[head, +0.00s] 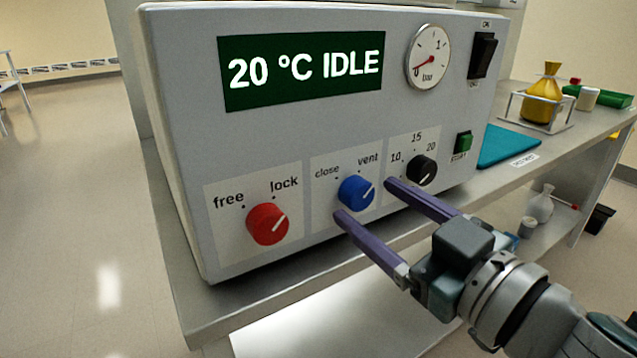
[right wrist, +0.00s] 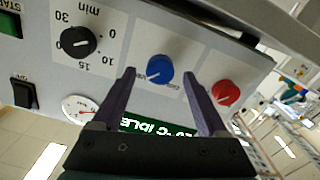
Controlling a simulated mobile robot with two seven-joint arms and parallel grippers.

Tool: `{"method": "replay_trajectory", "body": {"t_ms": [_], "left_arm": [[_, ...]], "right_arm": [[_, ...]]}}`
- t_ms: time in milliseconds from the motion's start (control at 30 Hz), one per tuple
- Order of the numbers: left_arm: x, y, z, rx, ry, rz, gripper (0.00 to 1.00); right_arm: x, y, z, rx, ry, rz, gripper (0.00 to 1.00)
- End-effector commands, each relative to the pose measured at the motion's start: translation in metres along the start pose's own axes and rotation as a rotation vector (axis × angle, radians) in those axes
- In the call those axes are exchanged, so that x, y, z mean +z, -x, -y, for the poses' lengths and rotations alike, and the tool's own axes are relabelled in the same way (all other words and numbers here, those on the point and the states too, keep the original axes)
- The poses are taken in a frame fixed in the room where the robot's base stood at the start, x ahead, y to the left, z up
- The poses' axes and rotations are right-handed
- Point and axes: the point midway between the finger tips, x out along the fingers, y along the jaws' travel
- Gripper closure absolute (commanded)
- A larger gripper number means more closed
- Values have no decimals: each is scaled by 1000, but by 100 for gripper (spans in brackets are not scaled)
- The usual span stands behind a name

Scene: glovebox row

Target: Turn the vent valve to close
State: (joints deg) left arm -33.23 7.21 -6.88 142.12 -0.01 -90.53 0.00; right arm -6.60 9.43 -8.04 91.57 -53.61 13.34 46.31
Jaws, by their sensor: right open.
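The vent valve is a blue knob (head: 356,193) on the front panel of a grey box. Its white mark points up and right, toward the "vent" label, with "close" at upper left. My right gripper (head: 365,199) is open, its purple fingertips on either side of the blue knob. In the right wrist view, turned upside down, the blue knob (right wrist: 160,68) shows between the fingertips, with a gap on each side. Whether the tips reach past the knob's face, I cannot tell. My left gripper is not in view.
A red free/lock knob (head: 267,224) is left of the blue one, and a black knob (head: 422,170) is close on its right. A green start button (head: 463,142), black switch (head: 482,55) and gauge (head: 428,56) are also on the panel. The display (head: 302,70) reads "20 °C IDLE".

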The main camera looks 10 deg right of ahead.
Motion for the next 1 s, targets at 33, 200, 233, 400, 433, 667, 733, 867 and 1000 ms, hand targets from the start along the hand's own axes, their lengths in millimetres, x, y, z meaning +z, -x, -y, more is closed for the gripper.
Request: {"method": "replay_trajectory", "body": {"t_ms": [33, 200, 233, 400, 433, 667, 733, 867, 1000], "left_arm": [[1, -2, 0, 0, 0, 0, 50], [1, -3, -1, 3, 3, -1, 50], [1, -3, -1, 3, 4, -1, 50], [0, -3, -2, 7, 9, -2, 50], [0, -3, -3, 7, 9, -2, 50], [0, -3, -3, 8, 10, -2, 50], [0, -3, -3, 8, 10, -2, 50], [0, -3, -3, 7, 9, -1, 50], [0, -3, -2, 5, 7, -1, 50]], "right_arm": [[1, -6, 0, 0, 0, -1, 24], [0, -17, 0, 1, 0, 1, 24], [1, -18, 0, 1, 0, 1, 24], [0, -18, 0, 0, 0, 2, 24], [0, -18, 0, 0, 0, 2, 24], [0, -18, 0, 0, 0, 1, 46], [0, -18, 0, 0, 0, 1, 54], [0, -18, 0, 0, 0, 1, 69], [0, -17, 0, 0, 0, 1, 85]]}}
